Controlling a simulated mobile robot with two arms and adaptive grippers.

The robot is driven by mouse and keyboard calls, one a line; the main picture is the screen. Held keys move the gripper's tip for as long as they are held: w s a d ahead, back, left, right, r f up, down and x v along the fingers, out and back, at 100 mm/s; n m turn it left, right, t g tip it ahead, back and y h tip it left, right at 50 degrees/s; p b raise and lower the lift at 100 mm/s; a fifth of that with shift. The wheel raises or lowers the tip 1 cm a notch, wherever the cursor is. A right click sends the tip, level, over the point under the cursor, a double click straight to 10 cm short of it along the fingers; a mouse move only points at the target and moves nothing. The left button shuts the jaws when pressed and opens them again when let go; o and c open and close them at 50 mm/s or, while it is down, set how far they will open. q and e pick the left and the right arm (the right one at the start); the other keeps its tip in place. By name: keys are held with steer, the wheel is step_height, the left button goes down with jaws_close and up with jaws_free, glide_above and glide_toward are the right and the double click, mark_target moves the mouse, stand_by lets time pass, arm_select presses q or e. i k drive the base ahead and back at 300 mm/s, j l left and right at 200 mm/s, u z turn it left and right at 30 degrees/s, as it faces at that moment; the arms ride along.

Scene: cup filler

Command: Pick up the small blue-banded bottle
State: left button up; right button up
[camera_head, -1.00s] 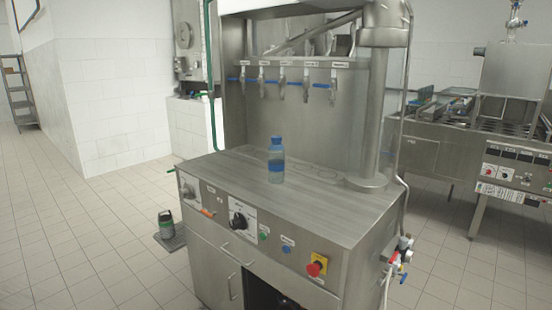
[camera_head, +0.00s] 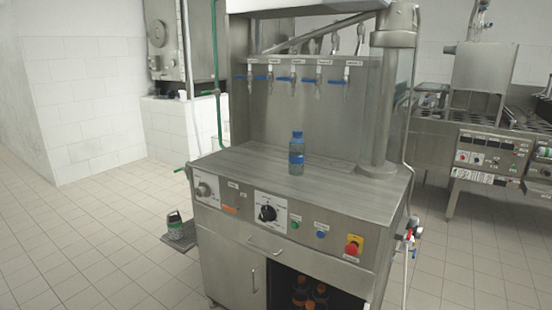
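The small blue-banded bottle (camera_head: 296,153) stands upright on the steel counter (camera_head: 250,170) of the cup filler. It is clear, with a blue cap and a blue band around its body. It stands below the row of taps, a little apart from the back panel. Nothing is touching it except the counter. Neither of my grippers shows in the head view.
A row of blue-handled taps (camera_head: 293,78) hangs above the counter. A steel column (camera_head: 387,105) stands at its right end. Knobs and a red emergency button (camera_head: 352,248) are on the front. Orange-capped bottles (camera_head: 310,296) sit in the open lower cabinet.

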mark_target(296, 156)
steer(key=i+j, duration=0.15)
steer(key=j, duration=0.15)
steer(key=i+j+z, duration=0.1)
steer(key=i+j, duration=0.25)
steer(key=j, duration=0.3)
steer(key=i+j+z, duration=0.1)
steer(key=j, duration=0.2)
